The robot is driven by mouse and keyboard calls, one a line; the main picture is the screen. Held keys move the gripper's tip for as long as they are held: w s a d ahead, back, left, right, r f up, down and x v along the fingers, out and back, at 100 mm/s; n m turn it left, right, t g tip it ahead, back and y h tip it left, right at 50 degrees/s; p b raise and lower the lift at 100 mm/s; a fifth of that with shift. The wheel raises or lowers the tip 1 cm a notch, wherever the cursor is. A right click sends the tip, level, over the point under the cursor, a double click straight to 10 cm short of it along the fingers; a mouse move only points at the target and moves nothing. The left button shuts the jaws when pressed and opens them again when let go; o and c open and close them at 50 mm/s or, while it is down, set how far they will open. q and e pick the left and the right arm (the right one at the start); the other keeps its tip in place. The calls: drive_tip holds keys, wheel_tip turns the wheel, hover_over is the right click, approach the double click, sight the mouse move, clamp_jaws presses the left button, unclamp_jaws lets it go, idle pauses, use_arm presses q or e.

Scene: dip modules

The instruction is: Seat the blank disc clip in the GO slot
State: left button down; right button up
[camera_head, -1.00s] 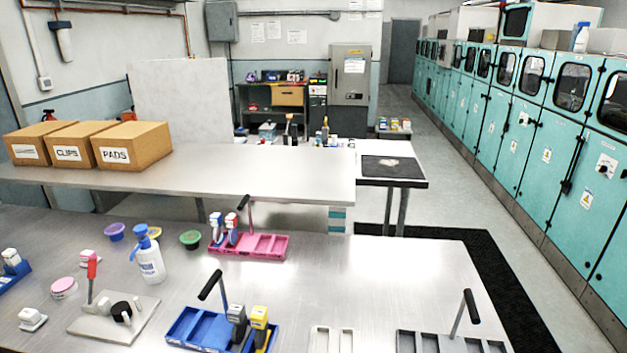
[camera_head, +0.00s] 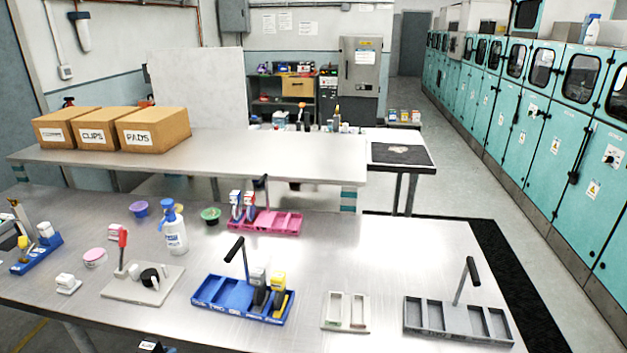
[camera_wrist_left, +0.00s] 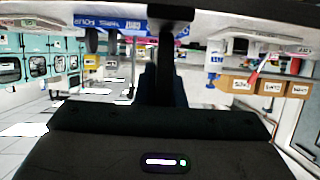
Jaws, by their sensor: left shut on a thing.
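In the wrist view my left gripper (camera_wrist_left: 162,85) shows as a dark body and narrow fingers, shut on a dark piece at the top. At the head view's bottom edge, a small black-and-white clip (camera_head: 150,346) shows before the table; I cannot tell if it is the blank disc clip. A blue slotted tray (camera_head: 213,290) with a black-handled post stands mid-table; its front lettering is too small to read surely. Grey (camera_head: 259,287) and yellow (camera_head: 278,287) clips stand in its right part; its left slots look empty. My right gripper is not in view.
A grey slotted tray (camera_head: 440,333), a small pale tray (camera_head: 335,325) and a pink tray (camera_head: 283,222) stand on the steel table. A spray bottle (camera_head: 175,235), a plate with a red-handled lever (camera_head: 118,285) and another blue tray (camera_head: 35,262) are to the left.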

use_arm(q)
drive_tip(key=shift+w+d, duration=0.25)
drive_tip(key=shift+w, duration=0.05)
drive_tip(key=w+d+r+n+y+b, duration=0.1)
drive_tip(key=w+d+r+b, duration=0.1)
drive_tip(key=w+d, duration=0.6)
drive_tip(key=d+b, duration=0.1)
drive_tip(key=d, duration=0.2)
drive_tip(key=shift+d+r, duration=0.15)
drive_tip(key=shift+r, duration=0.05)
